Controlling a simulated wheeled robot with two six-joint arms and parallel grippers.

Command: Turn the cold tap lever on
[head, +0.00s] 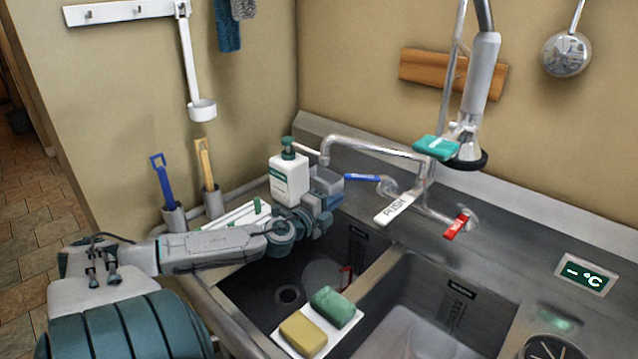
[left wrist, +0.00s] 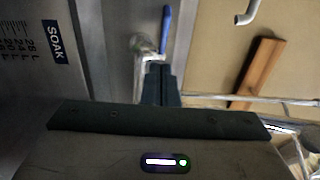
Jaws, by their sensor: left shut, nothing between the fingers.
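The cold tap lever is the blue handle (head: 362,178) on the left side of the chrome tap (head: 377,148) at the back of the sink. It points left from its valve. My left gripper (head: 336,184) is shut and empty, just left of the blue lever, above the left basin. In the left wrist view, the shut fingers (left wrist: 160,84) lie just below the blue lever (left wrist: 165,30); I cannot tell whether they touch it. The red lever (head: 457,224) is on the tap's right side. My right gripper is not in view.
A white soap bottle (head: 289,176) stands close behind my left gripper. The white PUSH lever (head: 394,208) and the hanging sprayer (head: 482,85) are right of the blue lever. A yellow sponge (head: 303,334) and a green sponge (head: 332,306) lie on the basin divider.

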